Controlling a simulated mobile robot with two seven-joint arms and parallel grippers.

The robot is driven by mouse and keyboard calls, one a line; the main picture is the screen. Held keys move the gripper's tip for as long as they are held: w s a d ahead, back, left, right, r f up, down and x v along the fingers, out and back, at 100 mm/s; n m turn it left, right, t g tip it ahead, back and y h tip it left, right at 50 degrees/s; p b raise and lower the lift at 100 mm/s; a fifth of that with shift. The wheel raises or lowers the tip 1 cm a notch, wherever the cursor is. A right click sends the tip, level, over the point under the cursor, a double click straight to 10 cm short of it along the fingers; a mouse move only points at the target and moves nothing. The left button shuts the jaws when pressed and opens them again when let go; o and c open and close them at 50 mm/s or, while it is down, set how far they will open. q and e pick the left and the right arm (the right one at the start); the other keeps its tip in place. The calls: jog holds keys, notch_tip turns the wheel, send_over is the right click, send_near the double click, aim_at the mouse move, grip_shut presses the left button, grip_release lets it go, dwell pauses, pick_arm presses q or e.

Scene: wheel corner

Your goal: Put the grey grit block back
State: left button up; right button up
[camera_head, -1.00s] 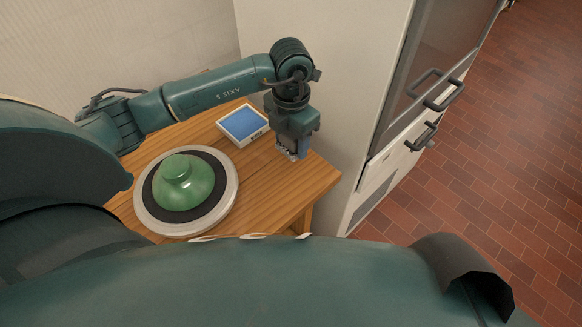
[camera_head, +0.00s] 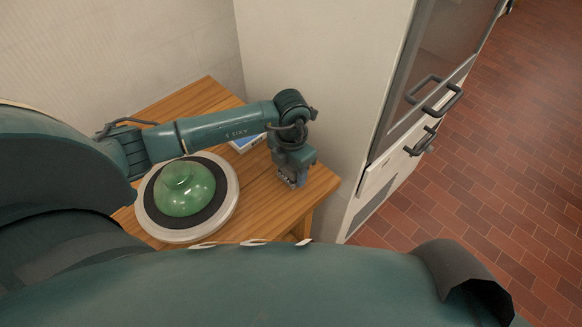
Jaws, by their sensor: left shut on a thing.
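My left gripper (camera_head: 290,183) points down over the right part of the wooden table, near its right edge. It is shut on a small grey-blue piece (camera_head: 301,178), which looks like the grey grit block. The jaws hide most of it, and I cannot tell whether it touches the table top. A white-edged box with a blue top (camera_head: 247,143) lies behind my left forearm, which covers most of it. My right gripper is out of view.
A green domed pot (camera_head: 184,188) sits on a round wheel with a pale rim (camera_head: 228,206), left of the gripper. The wooden table (camera_head: 262,205) is bare between them. A tall white cabinet (camera_head: 325,95) with dark handles stands close on the right.

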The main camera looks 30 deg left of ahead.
pick_arm(q)
jog(key=o, duration=0.8)
jog(key=shift+f, duration=0.1)
jog(key=o, duration=0.4)
jog(key=shift+o, duration=0.2)
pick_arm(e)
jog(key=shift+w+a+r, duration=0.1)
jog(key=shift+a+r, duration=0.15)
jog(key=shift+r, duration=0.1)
pick_arm(q)
notch_tip(320, 180, up, 5)
jog(key=shift+s+a+f+b, duration=0.1)
jog(key=shift+a+b, duration=0.05)
jog(key=shift+b, duration=0.35)
notch_tip(320, 180, up, 7)
jog(key=shift+f, duration=0.1)
jog(key=shift+s+r, duration=0.1)
jog(key=shift+r, duration=0.75)
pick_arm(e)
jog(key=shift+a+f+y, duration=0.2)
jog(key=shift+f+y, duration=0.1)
